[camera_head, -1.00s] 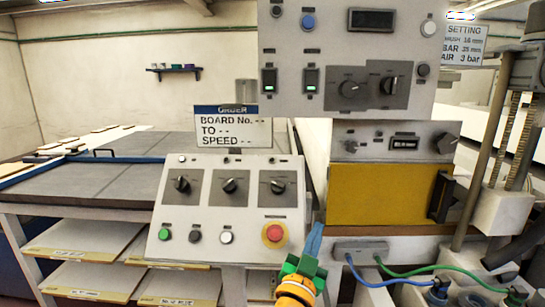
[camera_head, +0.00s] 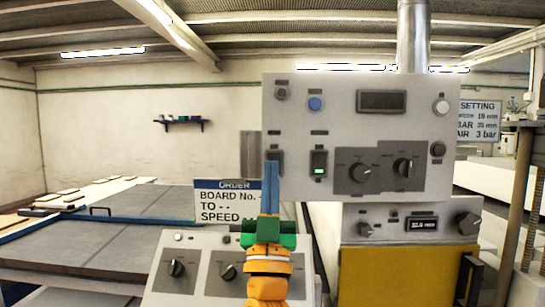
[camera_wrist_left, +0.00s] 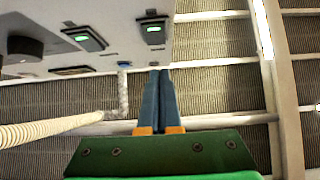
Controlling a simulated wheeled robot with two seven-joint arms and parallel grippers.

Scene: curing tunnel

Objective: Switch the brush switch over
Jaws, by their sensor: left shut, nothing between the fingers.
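Two rocker switches sit on the grey upper panel (camera_head: 335,95). The left rocker switch (camera_head: 279,158) is partly hidden behind my fingers; the right rocker switch (camera_head: 319,165) shows a green light. Their labels are too small to read, so I cannot tell which is the brush switch. In the left wrist view both switches (camera_wrist_left: 153,29) (camera_wrist_left: 82,38) are lit green. My left gripper (camera_head: 270,164) is shut and empty, its blue fingers pointing up in front of the left switch. In the wrist view its tips (camera_wrist_left: 159,71) appear apart from the switch. My right gripper is not in view.
The upper panel also carries dark knobs (camera_head: 360,173), a blue button (camera_head: 315,103) and a display (camera_head: 382,101). An order sign (camera_head: 222,198) stands behind my gripper. A lower console (camera_head: 200,270) with knobs is below, a yellow panel (camera_head: 400,277) to the right.

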